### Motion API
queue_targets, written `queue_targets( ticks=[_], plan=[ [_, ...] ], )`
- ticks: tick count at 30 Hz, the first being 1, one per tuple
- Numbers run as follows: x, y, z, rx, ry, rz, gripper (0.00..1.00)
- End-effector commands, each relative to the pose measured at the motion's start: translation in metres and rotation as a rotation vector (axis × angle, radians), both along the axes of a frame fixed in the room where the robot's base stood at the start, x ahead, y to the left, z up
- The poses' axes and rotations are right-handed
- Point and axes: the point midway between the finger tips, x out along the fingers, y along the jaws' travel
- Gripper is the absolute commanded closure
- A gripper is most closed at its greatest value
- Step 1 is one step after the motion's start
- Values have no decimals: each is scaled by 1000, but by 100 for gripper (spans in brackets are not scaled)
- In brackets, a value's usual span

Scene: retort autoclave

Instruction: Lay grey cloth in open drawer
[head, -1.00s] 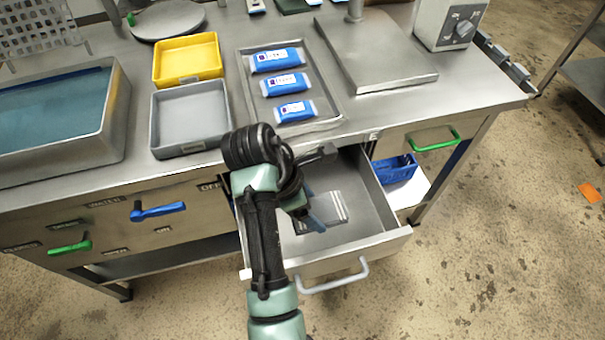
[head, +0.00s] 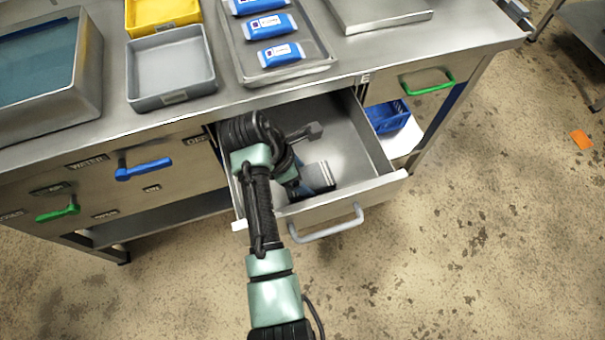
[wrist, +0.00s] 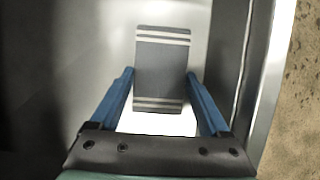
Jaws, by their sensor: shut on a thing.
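The grey cloth (wrist: 162,68) is a small folded rectangle with pale stripes near both ends. In the wrist view it lies between the two blue fingers of my gripper (wrist: 160,76), whose tips meet its side edges. In the head view the cloth (head: 319,176) shows inside the open drawer (head: 352,202), near its front wall. My gripper (head: 305,188) is down in the drawer, shut on the cloth and partly hidden by my arm. I cannot tell whether the cloth touches the drawer floor.
The drawer's front has a grey handle (head: 326,224). Its floor is otherwise clear. On the worktop above are a grey tray (head: 212,86), a yellow tray (head: 163,28) and a metal tray with blue packets (head: 281,54). A blue bin (head: 388,116) stands right of the drawer.

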Motion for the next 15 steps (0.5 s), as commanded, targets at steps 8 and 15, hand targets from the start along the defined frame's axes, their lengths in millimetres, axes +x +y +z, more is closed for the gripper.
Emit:
queue_targets(
  ticks=[8, 15],
  plan=[
    [0, 0, -1, 0, 0, 0, 0],
    [0, 0, -1, 0, -1, 0, 0]
  ],
)
